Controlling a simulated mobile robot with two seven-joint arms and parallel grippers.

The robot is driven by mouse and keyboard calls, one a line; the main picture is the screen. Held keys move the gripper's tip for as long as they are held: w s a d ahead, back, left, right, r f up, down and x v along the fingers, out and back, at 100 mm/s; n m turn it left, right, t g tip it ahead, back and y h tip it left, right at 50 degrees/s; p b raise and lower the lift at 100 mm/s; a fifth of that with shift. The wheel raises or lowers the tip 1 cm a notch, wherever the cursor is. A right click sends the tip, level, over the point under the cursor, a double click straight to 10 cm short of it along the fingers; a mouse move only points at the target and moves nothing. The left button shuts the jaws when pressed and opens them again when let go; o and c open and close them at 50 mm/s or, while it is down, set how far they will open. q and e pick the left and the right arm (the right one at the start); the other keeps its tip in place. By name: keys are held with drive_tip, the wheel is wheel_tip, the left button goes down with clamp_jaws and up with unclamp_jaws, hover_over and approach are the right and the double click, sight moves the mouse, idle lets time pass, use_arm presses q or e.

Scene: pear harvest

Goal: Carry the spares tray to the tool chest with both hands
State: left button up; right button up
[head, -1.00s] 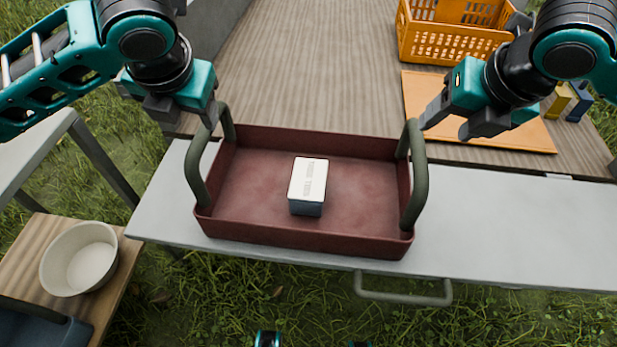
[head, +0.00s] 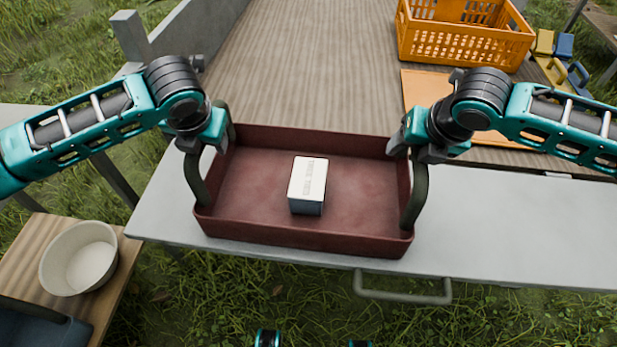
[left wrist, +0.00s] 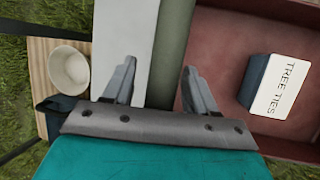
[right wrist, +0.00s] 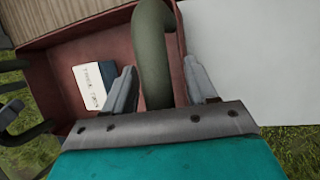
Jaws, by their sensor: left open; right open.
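The spares tray (head: 310,236) is dark red with a grey-green loop handle at each end. It rests on a light grey surface (head: 520,215). A white and blue box (head: 308,183) labelled "TREE TIES" lies in it. My left gripper (head: 203,148) is over the left handle (head: 197,178); in the left wrist view its open fingers (left wrist: 160,88) stand on either side of that handle (left wrist: 170,50). My right gripper (head: 418,150) is over the right handle (head: 416,190); in the right wrist view its open fingers (right wrist: 163,85) straddle that handle (right wrist: 152,50).
An orange crate (head: 465,45) and an orange-brown board (head: 425,90) are on the wooden surface behind. A white bowl (head: 80,258) sits on a wooden stand at lower left. A metal pull handle (head: 403,297) juts from the front edge. Blue and yellow items (head: 560,60) are at upper right.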

use_arm(q)
clamp_jaws()
use_arm(e)
clamp_jaws()
drive_tip(key=shift+r, duration=0.1)
